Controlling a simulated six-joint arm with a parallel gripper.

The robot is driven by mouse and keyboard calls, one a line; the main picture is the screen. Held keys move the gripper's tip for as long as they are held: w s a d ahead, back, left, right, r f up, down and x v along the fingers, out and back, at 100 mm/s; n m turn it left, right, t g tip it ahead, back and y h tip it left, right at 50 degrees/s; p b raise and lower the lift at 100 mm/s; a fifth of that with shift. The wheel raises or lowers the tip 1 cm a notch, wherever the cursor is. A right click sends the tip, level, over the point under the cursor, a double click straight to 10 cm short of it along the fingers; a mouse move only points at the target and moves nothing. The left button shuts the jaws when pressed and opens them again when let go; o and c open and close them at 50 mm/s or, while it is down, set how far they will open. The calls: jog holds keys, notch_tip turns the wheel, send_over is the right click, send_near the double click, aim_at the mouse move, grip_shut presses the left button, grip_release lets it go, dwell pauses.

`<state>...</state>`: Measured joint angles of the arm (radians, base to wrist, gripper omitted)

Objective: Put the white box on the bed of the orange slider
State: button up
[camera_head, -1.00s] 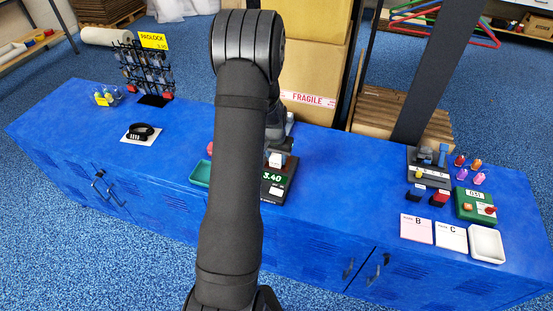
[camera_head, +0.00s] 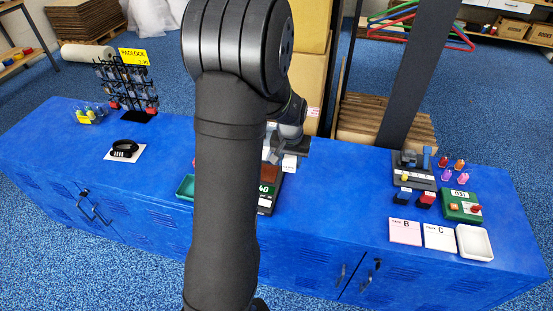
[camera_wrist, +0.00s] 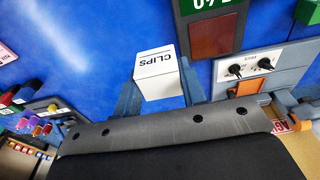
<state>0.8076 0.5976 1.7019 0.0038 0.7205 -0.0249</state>
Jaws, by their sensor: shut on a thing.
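The white box, marked CLIPS (camera_wrist: 158,72), is held between the fingers of my gripper (camera_wrist: 160,95) in the wrist view. My gripper is shut on it, and the box is above the blue bench top. In the head view the white box (camera_head: 289,162) shows small at the far edge of the scale, beside my gripper (camera_head: 275,153). An orange part (camera_wrist: 248,88), likely the orange slider, lies right of the box in the wrist view, beside a panel with two black knobs. It is partly hidden by my gripper body; its bed cannot be made out.
The scale with a red-brown plate (camera_wrist: 212,36) and green display is close to the box. The knob panel (camera_wrist: 248,66) stands beside it. Cards B (camera_head: 405,231) and C (camera_head: 439,237), a white tray (camera_head: 474,243) and a green device (camera_head: 461,206) stand at right. A green tray (camera_head: 186,187) is partly hidden.

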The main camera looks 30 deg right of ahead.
jog(key=shift+d+r, duration=0.2)
jog(key=shift+d, duration=0.05)
jog(key=w+d, duration=0.3)
jog(key=w, duration=0.8)
jog(key=w+d, duration=0.4)
jog(key=w, duration=0.6)
jog(key=w+a+f, duration=0.2)
jog(key=w, duration=0.1)
jog(key=w+a+f, duration=0.2)
jog(key=w, duration=0.2)
jog(key=w+a+f, duration=0.1)
jog(key=w+f, duration=0.2)
jog(key=shift+w+a, duration=0.15)
jog(key=shift+a, duration=0.25)
jog(key=shift+w+a+f, duration=0.1)
jog(key=shift+w+f, duration=0.05)
jog(key=shift+f, duration=1.95)
jog(key=shift+f, duration=0.15)
jog(key=o, duration=1.1)
jog(key=shift+c, duration=0.2)
